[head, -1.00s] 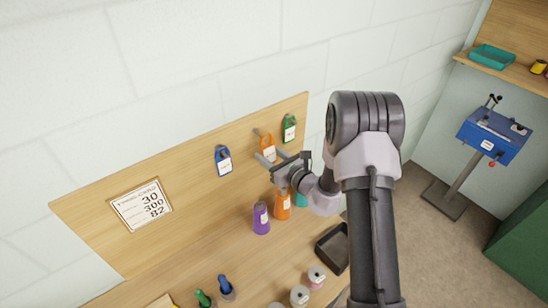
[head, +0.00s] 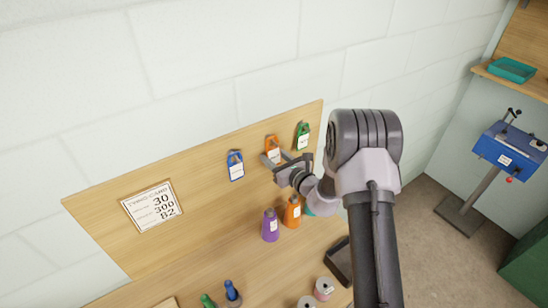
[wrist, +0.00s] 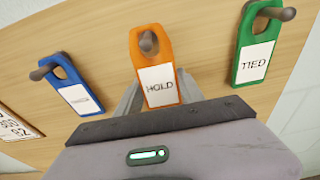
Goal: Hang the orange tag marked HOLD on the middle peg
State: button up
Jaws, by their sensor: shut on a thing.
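The orange tag (head: 273,151) marked HOLD is at the middle peg. In the wrist view the tag (wrist: 157,66) is upright, and the rounded end of the middle peg (wrist: 148,42) shows in the hole at its top. My gripper (head: 274,164) is shut on the lower part of the orange tag. In the wrist view its fingers rise behind the tag, partly hidden by the wrist housing. A blue tag (wrist: 69,84) hangs on the left peg (wrist: 40,73), and a green tag (wrist: 257,45) marked TIED hangs on the right peg (wrist: 287,14).
The wooden board (head: 215,204) carries a card (head: 152,207) with numbers at its left. Below stand a purple bottle (head: 270,225) and an orange bottle (head: 292,212). A dark tray (head: 339,260) and spools (head: 323,289) are near my arm.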

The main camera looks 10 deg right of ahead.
jog(key=o, duration=1.1)
jog(key=shift+s, duration=0.1)
